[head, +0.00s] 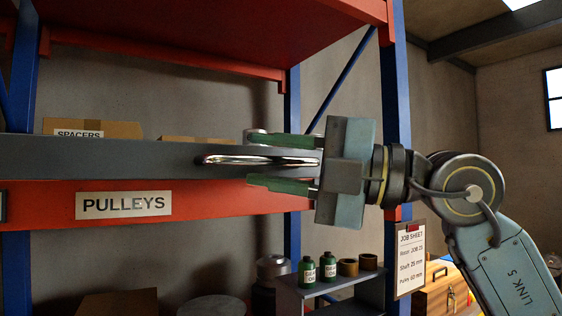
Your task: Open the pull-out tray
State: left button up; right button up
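The pull-out tray (110,153) shows as a long grey front above the red beam labelled PULLEYS. A shiny metal bar handle (222,160) sticks out from its front. My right gripper (257,160) comes in from the right with its green fingers apart, one above and one below the handle. The handle's right part lies between the fingers, with a visible gap to each. My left gripper is out of view.
A SPACERS box (118,129) and another carton stand behind the tray front. The red beam (215,196) runs just below it. A blue upright (396,100) stands behind my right wrist. Below are a small shelf with green bottles (307,272) and a JOB SHEET clipboard (411,259).

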jog(key=shift+d, duration=0.1)
jog(key=b+v, duration=0.3)
jog(key=v, duration=1)
jog(key=shift+d, duration=0.1)
